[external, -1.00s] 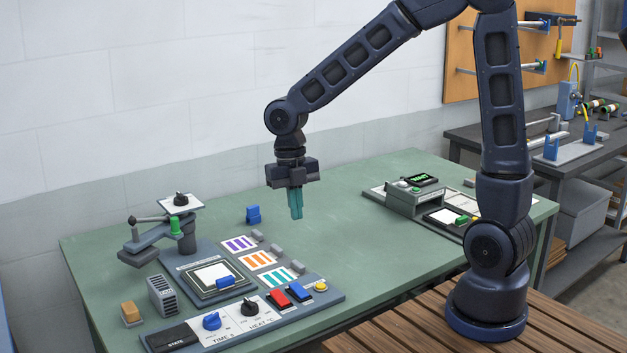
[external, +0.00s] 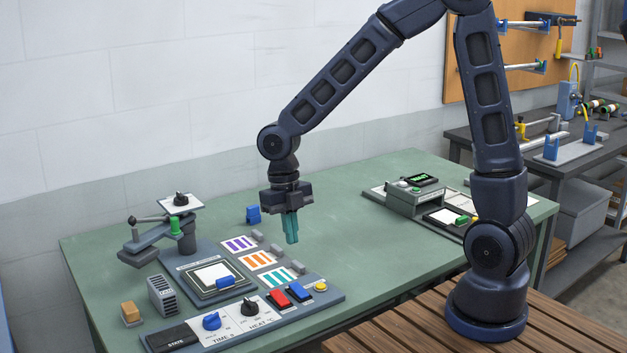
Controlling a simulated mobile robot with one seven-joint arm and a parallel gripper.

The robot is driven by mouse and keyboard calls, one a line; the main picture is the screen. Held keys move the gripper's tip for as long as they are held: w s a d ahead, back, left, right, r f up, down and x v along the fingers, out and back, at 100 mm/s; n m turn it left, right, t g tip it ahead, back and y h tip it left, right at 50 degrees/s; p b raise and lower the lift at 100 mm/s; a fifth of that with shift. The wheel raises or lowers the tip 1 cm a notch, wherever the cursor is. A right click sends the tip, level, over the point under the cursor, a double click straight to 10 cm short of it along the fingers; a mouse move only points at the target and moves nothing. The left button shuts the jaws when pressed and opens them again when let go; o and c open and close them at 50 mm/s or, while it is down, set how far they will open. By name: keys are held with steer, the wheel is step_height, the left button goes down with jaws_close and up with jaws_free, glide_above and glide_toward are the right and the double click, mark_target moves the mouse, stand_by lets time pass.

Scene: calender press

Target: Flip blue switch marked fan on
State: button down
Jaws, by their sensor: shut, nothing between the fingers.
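The blue switch (external: 299,291) sits on the front control panel (external: 333,298), between a red switch (external: 279,297) and a yellow round button (external: 320,286). Its label is too small to read, and I cannot tell its position. My gripper (external: 292,240) points down with its teal fingers shut and empty. It hangs above the green table, behind the blue switch and apart from it.
A blue knob (external: 211,321) and a black knob (external: 249,305) share the panel. Striped cards (external: 259,261) with grey levers lie behind it. A press (external: 187,235) stands left, a small blue block (external: 253,214) behind. The table's middle right is clear.

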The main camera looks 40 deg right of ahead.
glide_above(294, 284)
step_height(294, 284, down, 8)
steer(key=shift+f, duration=0.1)
steer(key=shift+w+f, duration=0.15)
steer(key=shift+f, duration=0.8)
steer(key=shift+w+f+g, duration=0.45)
steer(key=shift+f+g, duration=0.15)
steer(key=shift+g, duration=0.3)
steer(key=shift+s+r, duration=0.1)
steer(key=shift+s, duration=0.05)
steer(key=shift+s+r, duration=0.2)
steer(key=shift+s, duration=0.4)
steer(key=shift+r, duration=0.15)
